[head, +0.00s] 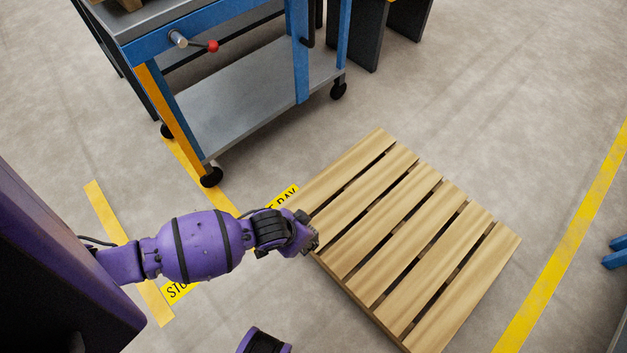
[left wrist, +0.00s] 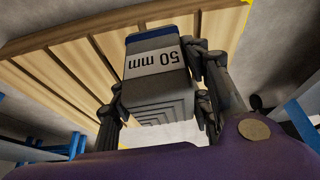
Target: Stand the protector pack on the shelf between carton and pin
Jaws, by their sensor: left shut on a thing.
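The protector pack (left wrist: 158,75) is a stack of grey nested pieces with a white "50 mm" label and a blue band. In the left wrist view it sits between the two fingers of my left gripper (left wrist: 158,98), which is shut on it. In the head view my left gripper (head: 308,238) is over the left edge of the wooden pallet, and the pack cannot be made out there. No shelf with a carton and pin together can be identified. My right gripper is not in view.
A slatted wooden pallet (head: 405,235) lies on the floor. A blue-framed wheeled cart (head: 300,60) with a grey lower shelf (head: 250,95) stands behind, with a red-knobbed handle (head: 212,46) on its side. Yellow tape (head: 575,240) marks the floor at right, where floor is open.

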